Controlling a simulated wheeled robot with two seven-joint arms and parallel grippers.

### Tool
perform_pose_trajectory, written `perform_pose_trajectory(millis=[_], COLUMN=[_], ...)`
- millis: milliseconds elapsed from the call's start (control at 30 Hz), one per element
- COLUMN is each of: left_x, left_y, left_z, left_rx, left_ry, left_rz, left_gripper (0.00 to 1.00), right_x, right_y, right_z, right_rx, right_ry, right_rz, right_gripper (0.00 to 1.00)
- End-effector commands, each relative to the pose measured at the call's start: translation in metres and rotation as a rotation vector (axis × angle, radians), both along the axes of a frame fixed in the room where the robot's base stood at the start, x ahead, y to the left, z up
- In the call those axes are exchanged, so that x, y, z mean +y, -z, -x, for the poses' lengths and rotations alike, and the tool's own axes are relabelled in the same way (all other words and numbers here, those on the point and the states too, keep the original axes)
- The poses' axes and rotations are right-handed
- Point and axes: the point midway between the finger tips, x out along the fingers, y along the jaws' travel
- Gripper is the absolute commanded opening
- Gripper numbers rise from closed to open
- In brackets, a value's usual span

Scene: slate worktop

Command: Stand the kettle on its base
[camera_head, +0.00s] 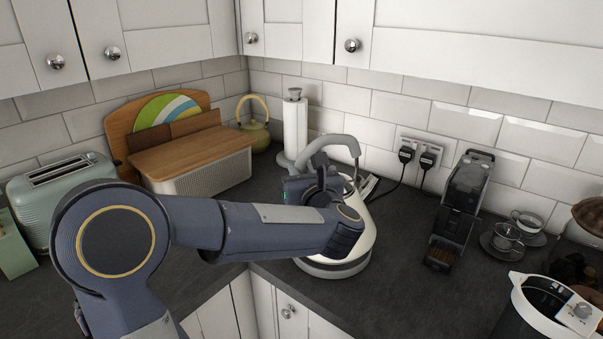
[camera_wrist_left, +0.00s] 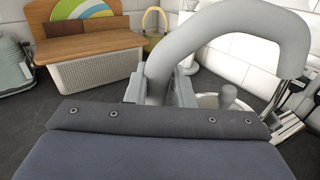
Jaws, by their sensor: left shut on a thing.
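A cream kettle (camera_head: 357,240) with a thick grey handle stands upright near the worktop's inner corner, partly hidden behind my left arm. My left gripper (camera_head: 322,180) is shut on the left part of its handle. In the left wrist view the fingers (camera_wrist_left: 160,92) close around the grey handle (camera_wrist_left: 245,22), with the kettle's lid knob (camera_wrist_left: 228,96) to the right. A grey round base (camera_head: 335,268) shows directly under the kettle; I cannot tell whether the kettle is fully seated on it. My right gripper is not in view.
A bread bin (camera_head: 205,175), green toaster (camera_head: 70,190), paper-towel holder (camera_head: 295,130) and yellow kettle (camera_head: 256,135) stand behind and left. A black coffee machine (camera_head: 462,205), glass cups (camera_head: 507,237) and a white-rimmed appliance (camera_head: 545,310) stand right. Plugs (camera_head: 427,160) hang at the wall socket.

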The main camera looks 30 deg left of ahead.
Motion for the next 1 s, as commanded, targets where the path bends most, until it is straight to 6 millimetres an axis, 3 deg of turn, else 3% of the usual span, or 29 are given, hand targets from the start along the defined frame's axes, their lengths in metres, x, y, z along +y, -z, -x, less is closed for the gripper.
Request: perform_pose_trajectory(millis=[1000], left_x=[0.0018], left_y=[-0.0045], left_z=[0.0021], left_rx=[-0.013], left_ry=[-0.001], left_rz=[0.0], left_gripper=[0.0], right_x=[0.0], right_y=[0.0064], right_z=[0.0], right_rx=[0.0], right_ry=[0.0], right_rz=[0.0], right_gripper=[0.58])
